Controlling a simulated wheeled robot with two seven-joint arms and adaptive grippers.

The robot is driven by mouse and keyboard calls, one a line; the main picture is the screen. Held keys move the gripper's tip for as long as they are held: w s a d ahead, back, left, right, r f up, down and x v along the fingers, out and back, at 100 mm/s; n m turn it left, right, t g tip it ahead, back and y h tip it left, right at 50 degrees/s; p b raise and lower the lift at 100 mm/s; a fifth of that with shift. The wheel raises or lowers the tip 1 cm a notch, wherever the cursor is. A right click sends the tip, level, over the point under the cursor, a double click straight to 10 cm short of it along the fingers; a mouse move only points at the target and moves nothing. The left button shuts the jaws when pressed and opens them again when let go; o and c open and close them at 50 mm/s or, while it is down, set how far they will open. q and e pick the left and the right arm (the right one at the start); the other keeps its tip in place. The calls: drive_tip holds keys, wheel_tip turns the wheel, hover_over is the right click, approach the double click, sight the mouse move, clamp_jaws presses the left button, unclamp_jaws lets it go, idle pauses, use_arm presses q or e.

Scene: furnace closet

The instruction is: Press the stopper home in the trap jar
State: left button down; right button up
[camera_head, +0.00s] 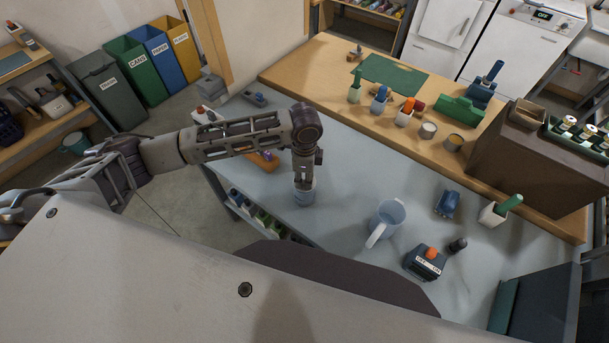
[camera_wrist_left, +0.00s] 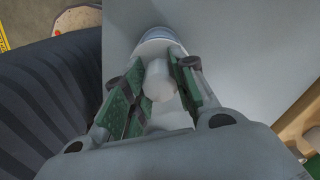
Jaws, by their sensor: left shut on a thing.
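My left gripper (camera_head: 304,178) points down over the trap jar (camera_head: 303,198), a small pale jar on the grey bench top. In the left wrist view the gripper's green-padded fingers (camera_wrist_left: 156,78) are shut on a whitish rounded stopper (camera_wrist_left: 160,82). The jar's pale rim and bluish wall (camera_wrist_left: 164,38) show just beyond the stopper. The stopper lines up with the jar mouth, but I cannot tell how deep it sits. The fingers hide most of the jar mouth in the head view. My right gripper is not in view.
A light blue mug (camera_head: 386,221) stands right of the jar, with a dark box with an orange top (camera_head: 426,262) farther right. An orange item (camera_head: 264,161) lies left of the gripper. The bench between jar and mug is clear.

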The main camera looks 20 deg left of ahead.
use_arm(q)
drive_tip(key=shift+f, duration=0.5)
drive_tip(key=c, duration=1.1)
unclamp_jaws()
drive_tip(key=shift+r, duration=4)
drive_tip(key=shift+s+f, duration=0.1)
